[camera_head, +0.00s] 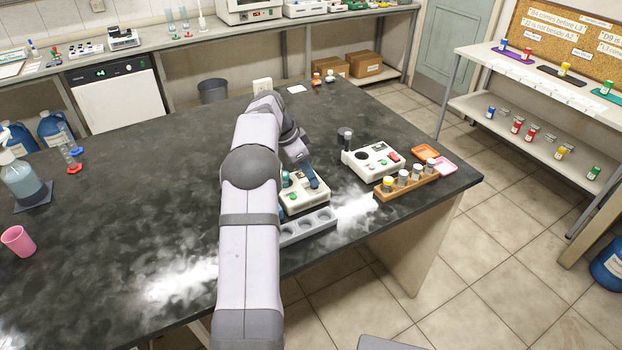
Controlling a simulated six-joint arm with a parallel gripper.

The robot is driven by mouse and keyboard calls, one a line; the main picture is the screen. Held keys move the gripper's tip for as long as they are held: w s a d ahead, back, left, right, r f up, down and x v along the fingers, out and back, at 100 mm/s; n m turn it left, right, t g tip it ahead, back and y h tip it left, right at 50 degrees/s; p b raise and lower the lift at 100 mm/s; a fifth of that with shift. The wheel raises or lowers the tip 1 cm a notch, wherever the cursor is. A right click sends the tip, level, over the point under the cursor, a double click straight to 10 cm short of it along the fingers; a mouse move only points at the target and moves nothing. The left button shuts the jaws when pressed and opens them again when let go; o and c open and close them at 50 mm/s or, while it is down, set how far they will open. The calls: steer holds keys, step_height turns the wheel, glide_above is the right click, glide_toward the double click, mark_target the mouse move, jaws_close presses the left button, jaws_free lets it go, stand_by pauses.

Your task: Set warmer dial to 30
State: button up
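Two cream bench devices stand on the dark bench at the right, and I cannot tell for sure which is the warmer. The nearer device (303,203) has a green round part (293,197) on its front and lies partly under my arm. The farther device (372,161) has a dark round top part, a red switch and small dark controls. No dial number is readable. My gripper (304,180) is low over the nearer device, with a dark blue finger at its right side. My arm hides much of it, so I cannot tell its opening or whether it touches a dial.
A grey rack with round holes (318,221) lies in front of the nearer device. The bench's middle left is clear.

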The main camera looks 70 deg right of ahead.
steer(key=shift+b+v, duration=0.35)
steer(key=shift+v, duration=1.95)
steer(key=w+a+f+n+t, duration=0.1)
steer(key=w+a+n, duration=0.6)
steer(key=w+a, duration=0.5)
steer(key=w+a+n+t, duration=0.2)
steer(key=w+a+n, duration=0.55)
steer(key=a, duration=0.65)
steer(key=w+a+f+n+y, duration=0.1)
steer(key=a+n, duration=0.2)
steer(key=a, duration=0.5)
steer(key=w+a+f+n+y, duration=0.1)
steer(key=a+f+n, duration=0.15)
steer(key=a, duration=0.65)
steer(key=s+a+f+n, duration=0.3)
steer(key=s+a+n, duration=0.5)
steer(key=a, duration=0.6)
steer(key=s, duration=0.2)
steer(key=shift+s+a+f+y+p, duration=0.2)
steer(key=shift+s+a+y+p, duration=0.1)
steer(key=shift+s+y+p, duration=0.1)
